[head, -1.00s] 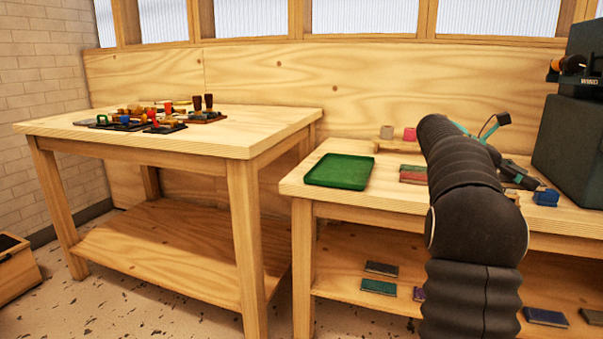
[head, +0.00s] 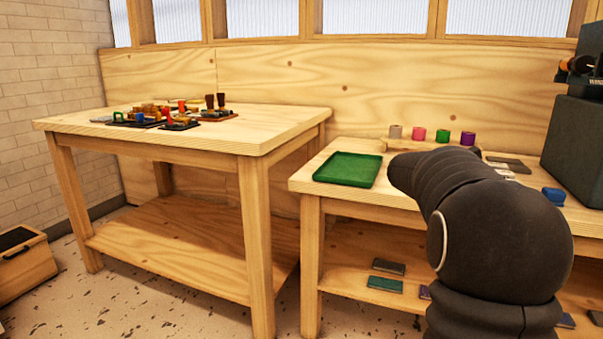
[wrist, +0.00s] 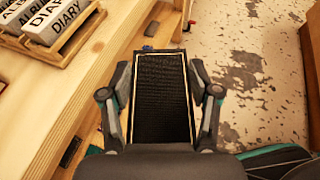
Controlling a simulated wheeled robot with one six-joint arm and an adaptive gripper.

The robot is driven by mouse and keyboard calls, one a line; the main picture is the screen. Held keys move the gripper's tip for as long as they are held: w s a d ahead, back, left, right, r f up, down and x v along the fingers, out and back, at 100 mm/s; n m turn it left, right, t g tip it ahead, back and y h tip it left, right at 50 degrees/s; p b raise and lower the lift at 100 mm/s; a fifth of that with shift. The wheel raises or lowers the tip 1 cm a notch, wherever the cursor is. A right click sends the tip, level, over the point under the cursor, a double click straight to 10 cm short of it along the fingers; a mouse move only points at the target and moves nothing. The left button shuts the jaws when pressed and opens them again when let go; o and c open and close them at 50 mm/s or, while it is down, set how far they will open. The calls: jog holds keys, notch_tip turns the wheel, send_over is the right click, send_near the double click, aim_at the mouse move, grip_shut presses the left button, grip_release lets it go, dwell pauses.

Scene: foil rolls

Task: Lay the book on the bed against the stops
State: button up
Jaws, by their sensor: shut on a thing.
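In the wrist view my gripper (wrist: 159,82) is shut on a dark, textured book (wrist: 160,105) with a pale border. The book lies lengthwise between the two fingers, and its near end is hidden by the gripper body. The floor and a wooden table edge show beyond and beside it. In the head view my dark arm covers its own far end, so the gripper and the book are hidden there. I cannot make out the bed or its stops for certain in either view.
A green tray (head: 348,168) lies on the right-hand table (head: 307,180). Foil rolls (head: 419,134) stand behind it. The left-hand table (head: 285,120) holds several handled tools (head: 217,103), with bare wood around them. Blocks marked DIARY (wrist: 60,20) show in the wrist view.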

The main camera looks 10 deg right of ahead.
jog(key=w+a+f+n+t+y, duration=0.3)
jog(key=a+f+n+t, duration=0.2)
jog(key=a+f, duration=0.4)
jog(key=w+a+f+n+t+y, duration=0.3)
jog(key=a+f, duration=0.6)
jog(key=a, duration=0.6)
jog(key=w+a+f+n+t+y, duration=0.3)
jog(key=a+f+n+t, duration=0.4)
jog(key=a+f, duration=0.3)
jog(key=a+n, duration=0.1)
jog(key=a, duration=0.2)
jog(key=shift+n, duration=0.3)
jog(key=shift+w, duration=0.1)
